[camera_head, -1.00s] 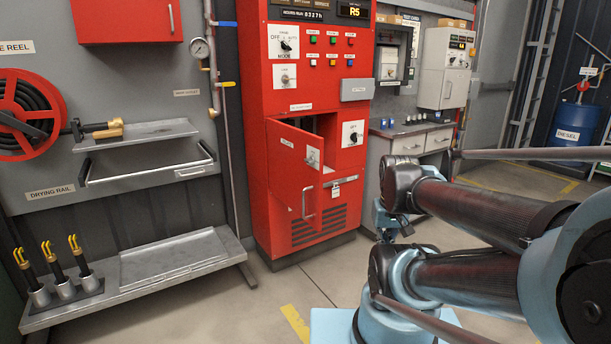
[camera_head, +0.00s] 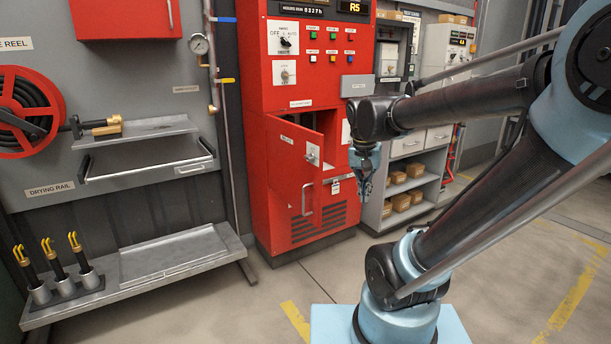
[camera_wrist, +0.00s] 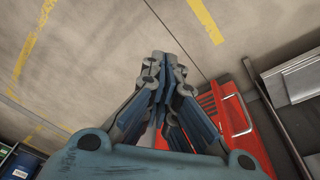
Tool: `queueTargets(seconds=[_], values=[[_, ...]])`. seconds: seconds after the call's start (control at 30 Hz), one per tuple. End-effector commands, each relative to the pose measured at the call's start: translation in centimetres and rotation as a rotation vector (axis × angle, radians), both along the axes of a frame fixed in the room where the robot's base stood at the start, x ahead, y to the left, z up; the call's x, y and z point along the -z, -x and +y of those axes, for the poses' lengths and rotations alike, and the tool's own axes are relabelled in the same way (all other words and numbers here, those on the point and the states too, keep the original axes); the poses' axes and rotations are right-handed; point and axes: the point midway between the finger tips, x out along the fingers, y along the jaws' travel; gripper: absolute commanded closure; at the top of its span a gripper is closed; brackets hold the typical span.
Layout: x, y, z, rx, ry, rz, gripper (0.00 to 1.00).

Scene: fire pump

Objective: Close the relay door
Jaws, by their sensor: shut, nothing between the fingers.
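The relay door (camera_head: 295,165) is a red panel low on the red cabinet (camera_head: 263,65). It stands partly open, swung out toward the camera with its hinge on the left, and a dark gap shows behind its top edge. It has a silver handle (camera_head: 307,199) and a small grey latch plate. My gripper (camera_head: 364,194) points down to the right of the door, apart from it, in front of the cabinet's lower right side. In the wrist view my gripper (camera_wrist: 158,62) is shut and empty, over the floor, with red door metal and the handle (camera_wrist: 238,118) to its right.
A grey bench with shelves of brown boxes (camera_head: 402,202) stands right of the cabinet, close behind my gripper. A low metal bench (camera_head: 150,260) and a drying rail (camera_head: 150,172) are at the left. The floor before the cabinet is clear.

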Motion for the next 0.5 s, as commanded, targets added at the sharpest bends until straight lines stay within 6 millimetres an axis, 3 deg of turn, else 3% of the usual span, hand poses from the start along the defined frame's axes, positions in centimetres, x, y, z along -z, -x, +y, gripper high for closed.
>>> queueTargets(seconds=[0.2, 0.5], values=[[-2.9, -5.3, 4.1, 0.141, 0.03, -0.017, 1.0], [-5.2, -11.9, 11.6, 0.347, 0.066, -0.073, 1.0]])
